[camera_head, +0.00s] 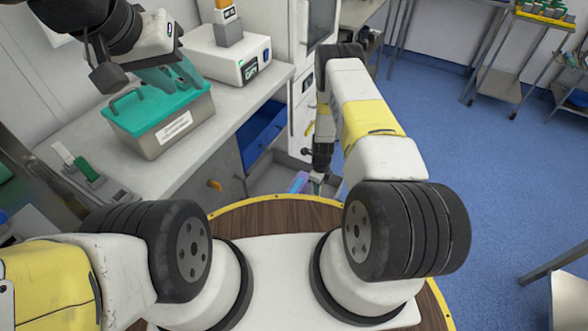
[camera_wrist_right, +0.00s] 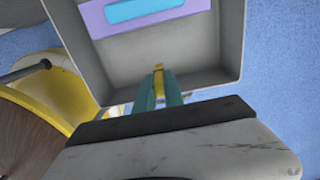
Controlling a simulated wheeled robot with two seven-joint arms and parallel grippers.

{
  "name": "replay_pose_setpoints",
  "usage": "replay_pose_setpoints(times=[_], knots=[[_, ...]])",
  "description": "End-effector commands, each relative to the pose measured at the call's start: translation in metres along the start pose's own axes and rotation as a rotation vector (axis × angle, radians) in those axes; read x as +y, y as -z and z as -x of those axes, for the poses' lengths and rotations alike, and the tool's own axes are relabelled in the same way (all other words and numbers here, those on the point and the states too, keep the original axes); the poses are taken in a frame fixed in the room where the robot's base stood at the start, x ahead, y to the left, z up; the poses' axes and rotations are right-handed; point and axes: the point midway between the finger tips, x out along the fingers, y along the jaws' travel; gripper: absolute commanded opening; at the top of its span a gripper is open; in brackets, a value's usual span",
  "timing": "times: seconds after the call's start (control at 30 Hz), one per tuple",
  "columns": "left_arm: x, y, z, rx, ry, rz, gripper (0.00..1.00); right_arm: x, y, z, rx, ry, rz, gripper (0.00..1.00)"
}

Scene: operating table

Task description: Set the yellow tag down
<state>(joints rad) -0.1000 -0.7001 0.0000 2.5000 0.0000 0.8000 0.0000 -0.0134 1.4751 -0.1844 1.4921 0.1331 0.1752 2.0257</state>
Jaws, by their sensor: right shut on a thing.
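The yellow tag (camera_wrist_right: 158,80) shows as a small yellow piece between the teal fingertips of my right gripper (camera_wrist_right: 159,90) in the right wrist view. The right gripper is shut on it, with the grey open tray or drawer (camera_wrist_right: 228,45) just beyond the fingertips. I cannot tell whether the tag touches the tray. In the head view the right gripper (camera_head: 317,182) reaches down to this tray; the tag is too small to make out there. My left gripper (camera_head: 165,77) is over the teal lid at the upper left; its finger opening is unclear.
A purple and blue flat item (camera_wrist_right: 150,12) lies in the tray. A grey box with a teal lid (camera_head: 160,105) stands on the counter, beside a white device (camera_head: 225,52). A blue drawer (camera_head: 262,130) is open below the counter. Blue floor (camera_head: 450,140) is clear at right.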

Motion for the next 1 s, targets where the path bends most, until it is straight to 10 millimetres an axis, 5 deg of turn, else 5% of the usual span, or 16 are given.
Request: replay_pose_setpoints(times=[0.2, 0.6, 1.0], knots=[[0.0, 0.0, 0.0, 0.0, 0.0, 0.0, 0.36, 0.002, 0.001, -0.042, 0.001, -0.002, -0.008, 0.0], [0.0, 0.0, 0.0, 0.0, 0.0, 0.0, 0.36, 0.002, 0.001, -0.09, 0.0, -0.003, -0.005, 0.0], [0.0, 0.0, 0.0, 0.0, 0.0, 0.0, 0.36, 0.001, 0.001, -0.096, 0.001, -0.001, -0.004, 0.0]])
